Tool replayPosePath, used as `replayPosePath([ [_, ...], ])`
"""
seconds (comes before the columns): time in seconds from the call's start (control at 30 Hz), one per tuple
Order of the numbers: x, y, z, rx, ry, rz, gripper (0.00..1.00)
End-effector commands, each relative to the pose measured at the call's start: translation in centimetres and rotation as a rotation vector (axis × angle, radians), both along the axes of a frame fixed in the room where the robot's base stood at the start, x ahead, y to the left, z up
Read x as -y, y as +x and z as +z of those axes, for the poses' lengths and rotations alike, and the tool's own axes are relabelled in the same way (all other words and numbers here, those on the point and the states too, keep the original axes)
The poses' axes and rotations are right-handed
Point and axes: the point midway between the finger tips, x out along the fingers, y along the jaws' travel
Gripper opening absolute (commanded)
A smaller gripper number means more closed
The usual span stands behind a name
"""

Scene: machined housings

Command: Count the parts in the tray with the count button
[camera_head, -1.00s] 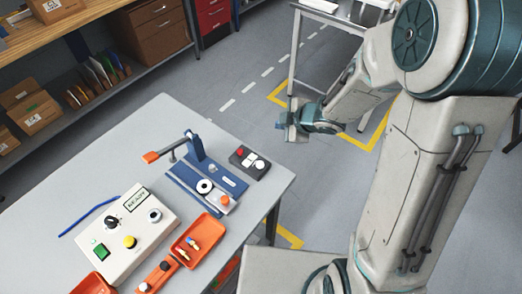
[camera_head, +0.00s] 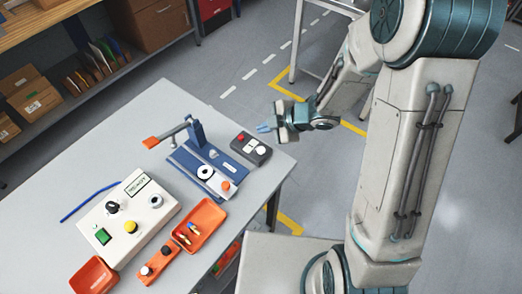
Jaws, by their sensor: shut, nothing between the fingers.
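I cannot read which button is the count button. My gripper (camera_head: 264,127) is shut and empty, above and beyond the table's right end, near the black button box, touching nothing. Its fingers point left.
A blue fixture (camera_head: 190,165) with an orange-tipped lever stands mid-table. A black box (camera_head: 251,148) with red and white buttons is at the right end. An orange button strip (camera_head: 158,262) and another orange tray (camera_head: 95,277) lie at the front. A blue cable lies left.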

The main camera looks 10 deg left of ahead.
Motion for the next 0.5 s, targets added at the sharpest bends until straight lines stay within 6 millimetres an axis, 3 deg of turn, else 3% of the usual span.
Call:
replayPosePath([
  [0.03, 0.0, 0.0, -1.1, 0.0, 0.0, 0.0, 0.0],
  [0.5, 0.0, 0.0, -6.7, 0.0, 0.0, 0.0, 0.0],
])
